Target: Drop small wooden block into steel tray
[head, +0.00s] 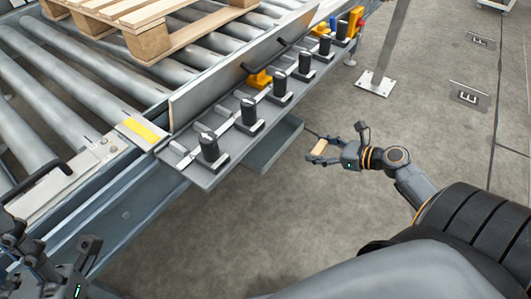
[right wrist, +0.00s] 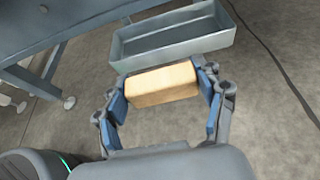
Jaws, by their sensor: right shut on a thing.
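The small wooden block (head: 319,147) is pale and rectangular. My right gripper (head: 322,150) is shut on it, to the right of the steel tray (head: 287,138). In the right wrist view the block (right wrist: 162,86) sits between the two blue-padded fingers, gripped at its ends. The open, empty steel tray (right wrist: 200,47) lies just beyond the block in that view. In the head view the shelf hides part of the tray. My left gripper (head: 62,268) shows at the lower left, partly cut off; its fingers' state is unclear.
A roller conveyor (head: 60,90) carries a wooden pallet (head: 140,28) at the upper left. A grey shelf (head: 205,180) along its side holds several dark cylinders and a yellow part (head: 259,79). A post with a base plate (head: 375,84) stands behind.

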